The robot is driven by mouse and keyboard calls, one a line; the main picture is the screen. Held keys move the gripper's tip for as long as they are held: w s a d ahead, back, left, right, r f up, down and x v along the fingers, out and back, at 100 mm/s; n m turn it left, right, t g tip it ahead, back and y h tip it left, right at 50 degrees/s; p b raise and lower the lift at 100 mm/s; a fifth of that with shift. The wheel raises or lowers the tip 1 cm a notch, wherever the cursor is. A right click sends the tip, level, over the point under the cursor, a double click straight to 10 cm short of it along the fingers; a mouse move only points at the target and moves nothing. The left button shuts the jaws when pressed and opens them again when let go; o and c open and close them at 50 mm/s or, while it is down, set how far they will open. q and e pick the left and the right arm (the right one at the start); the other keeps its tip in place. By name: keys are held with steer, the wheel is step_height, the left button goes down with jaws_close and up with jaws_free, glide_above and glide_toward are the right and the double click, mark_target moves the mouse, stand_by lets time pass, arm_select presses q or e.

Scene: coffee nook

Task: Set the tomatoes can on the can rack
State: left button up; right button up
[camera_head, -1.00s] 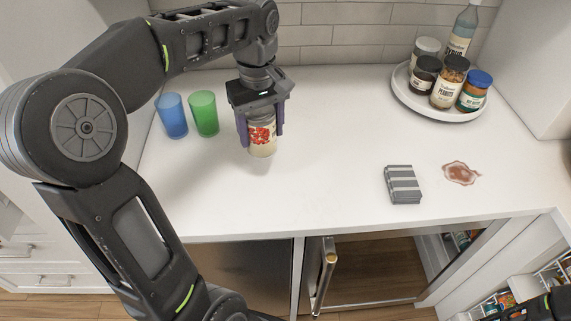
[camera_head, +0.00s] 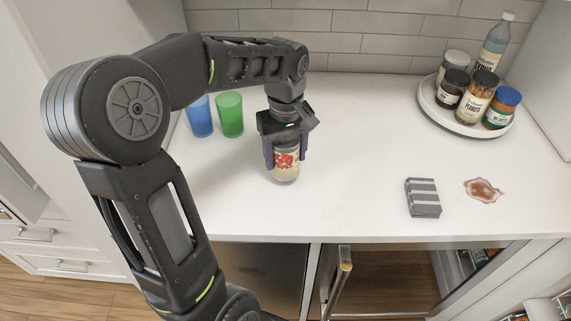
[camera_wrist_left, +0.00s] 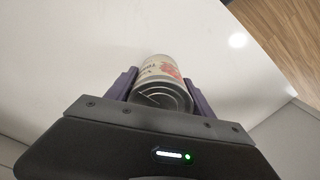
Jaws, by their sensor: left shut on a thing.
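The tomatoes can (camera_head: 286,164), with a cream label and red tomato picture, is upright on or just above the white counter; I cannot tell whether it touches. My left gripper (camera_head: 285,158) comes down from above and is shut on it, with one purple finger on each side. In the left wrist view the can (camera_wrist_left: 162,84) sits between the fingers of the gripper (camera_wrist_left: 163,88), its top end towards the palm. My right gripper does not show.
A blue cup (camera_head: 199,116) and a green cup (camera_head: 230,114) stand left of the can. A round white tray (camera_head: 455,124) with several jars and a bottle is at back right.

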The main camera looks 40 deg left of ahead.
mark_target(285, 166)
arm_select(q)
steer(key=shift+f, duration=1.85)
steer(key=shift+f, duration=0.1)
steer(key=o, duration=1.8)
step_height(285, 166, up, 12)
steer(key=shift+r, duration=0.15)
steer(key=shift+o, duration=0.2)
